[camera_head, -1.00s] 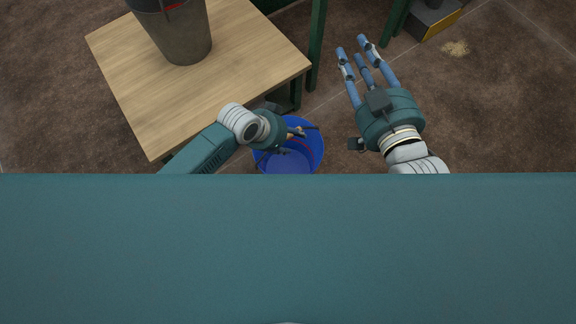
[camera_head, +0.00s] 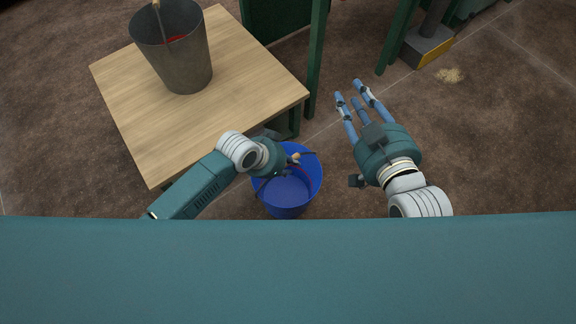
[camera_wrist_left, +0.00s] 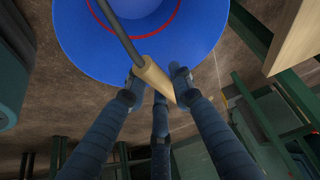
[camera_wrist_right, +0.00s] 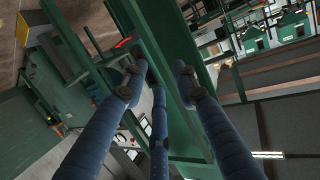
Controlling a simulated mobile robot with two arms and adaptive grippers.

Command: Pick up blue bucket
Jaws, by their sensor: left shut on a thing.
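The blue bucket (camera_head: 287,196) is in front of me, right of the wooden table, seen from above in the head view. In the left wrist view the bucket (camera_wrist_left: 90,45) shows its blue wall, a red ring and a dark handle with a wooden grip (camera_wrist_left: 153,80). My left gripper (camera_head: 297,160) is at the bucket's handle, over its upper rim. In the left wrist view its fingers are closed around the wooden grip. My right gripper (camera_head: 358,92) is to the right of the bucket, its fingers spread and empty.
A wooden table (camera_head: 235,60) stands at the left with a grey metal bucket (camera_head: 178,55) on it. Green posts (camera_head: 317,60) and a grey and yellow machine base (camera_head: 428,47) are at the back.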

